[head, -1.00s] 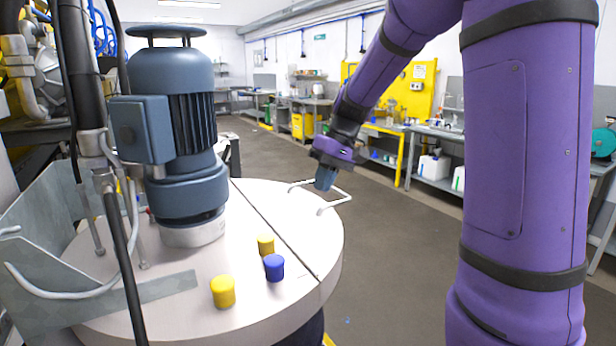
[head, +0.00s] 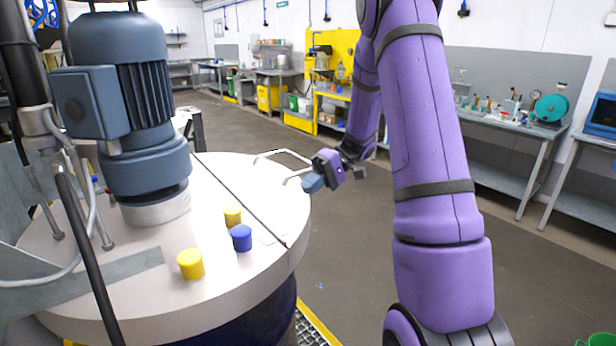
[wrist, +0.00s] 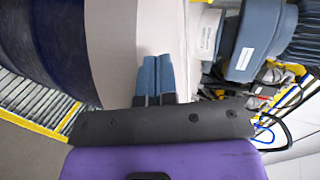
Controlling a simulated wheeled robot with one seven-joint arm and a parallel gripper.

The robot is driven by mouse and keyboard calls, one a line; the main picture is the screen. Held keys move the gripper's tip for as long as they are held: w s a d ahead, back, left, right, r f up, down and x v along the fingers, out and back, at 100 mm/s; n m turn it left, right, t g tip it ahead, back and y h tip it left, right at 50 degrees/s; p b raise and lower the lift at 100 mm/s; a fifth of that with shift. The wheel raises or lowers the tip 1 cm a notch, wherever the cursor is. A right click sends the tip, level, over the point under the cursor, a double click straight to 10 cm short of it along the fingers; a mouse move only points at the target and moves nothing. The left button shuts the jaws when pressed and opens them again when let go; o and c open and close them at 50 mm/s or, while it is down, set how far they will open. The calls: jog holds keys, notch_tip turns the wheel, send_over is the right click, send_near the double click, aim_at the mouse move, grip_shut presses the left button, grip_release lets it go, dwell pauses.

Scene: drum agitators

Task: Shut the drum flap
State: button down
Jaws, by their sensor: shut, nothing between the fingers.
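The drum flap (head: 255,190) is the pale part of the round lid to the right of a dark straight seam. It looks flat and level with the rest of the lid (head: 140,280). A pale bracket-shaped handle (head: 282,152) sticks out at the flap's far right edge. My gripper (head: 310,184) is shut and empty, low beside the handle's near end at the rim; I cannot tell whether it touches. In the wrist view my closed blue fingers (wrist: 157,72) lie in front of a pale surface, with the dark drum body (wrist: 45,40) at left.
A blue-grey motor (head: 125,100) stands on the lid's left part. Two yellow caps (head: 190,264) and a blue cap (head: 241,238) sit near the seam. Yellow-edged grating (head: 312,328) lies by the drum. Floor to the right is open, with benches (head: 500,180) behind.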

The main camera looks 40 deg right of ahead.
jog(key=shift+d+f, duration=0.1)
jog(key=shift+f, duration=0.5)
jog(key=shift+f, duration=0.1)
